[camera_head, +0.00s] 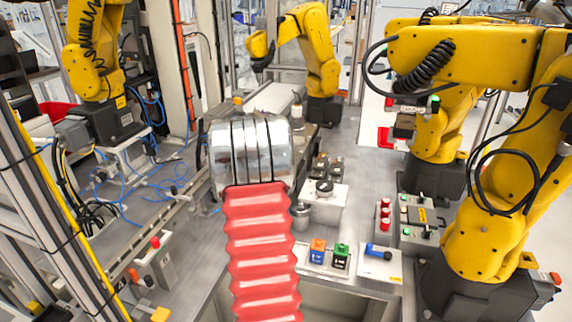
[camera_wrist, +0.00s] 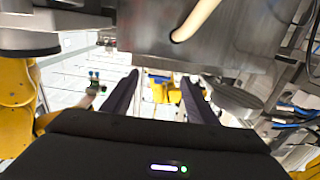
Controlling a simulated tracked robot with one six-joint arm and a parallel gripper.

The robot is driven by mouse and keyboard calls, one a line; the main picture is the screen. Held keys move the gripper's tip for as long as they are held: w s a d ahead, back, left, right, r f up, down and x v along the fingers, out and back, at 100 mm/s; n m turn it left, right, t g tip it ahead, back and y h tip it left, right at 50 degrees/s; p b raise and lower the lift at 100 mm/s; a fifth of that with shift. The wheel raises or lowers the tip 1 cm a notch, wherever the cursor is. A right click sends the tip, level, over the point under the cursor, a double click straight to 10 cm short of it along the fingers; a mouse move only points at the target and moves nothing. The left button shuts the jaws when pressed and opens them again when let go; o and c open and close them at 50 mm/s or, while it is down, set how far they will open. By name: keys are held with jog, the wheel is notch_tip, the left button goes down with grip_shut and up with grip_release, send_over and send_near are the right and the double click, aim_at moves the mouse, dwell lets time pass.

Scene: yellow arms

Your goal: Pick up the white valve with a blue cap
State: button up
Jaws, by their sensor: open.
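A small white block with a blue lever-like top (camera_head: 378,251) sits on the front of the grey worktable in the head view, right of the green-topped block. It looks like the white valve with the blue cap, but it is small and I cannot be sure. My gripper (camera_wrist: 159,80) shows in the wrist view as two dark fingers, spread apart with nothing held between them. I cannot make out the gripper in the head view. I cannot identify the valve in the wrist view.
Blocks with orange-and-blue (camera_head: 317,251) and green (camera_head: 341,255) tops stand left of the valve. A control box with red buttons (camera_head: 386,215) stands behind right. A yellow arm (camera_head: 480,240) stands at right. A metal surface (camera_wrist: 200,40) spans the upper wrist view.

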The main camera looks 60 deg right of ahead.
jog(key=d, duration=0.4)
jog(key=shift+w, duration=0.25)
jog(key=shift+c, duration=0.3)
jog(key=c, duration=1.1)
jog(key=shift+r, duration=0.1)
notch_tip(320, 180, up, 10)
jog(key=shift+f, duration=0.1)
jog(key=shift+a, duration=0.1)
dwell(0.5)
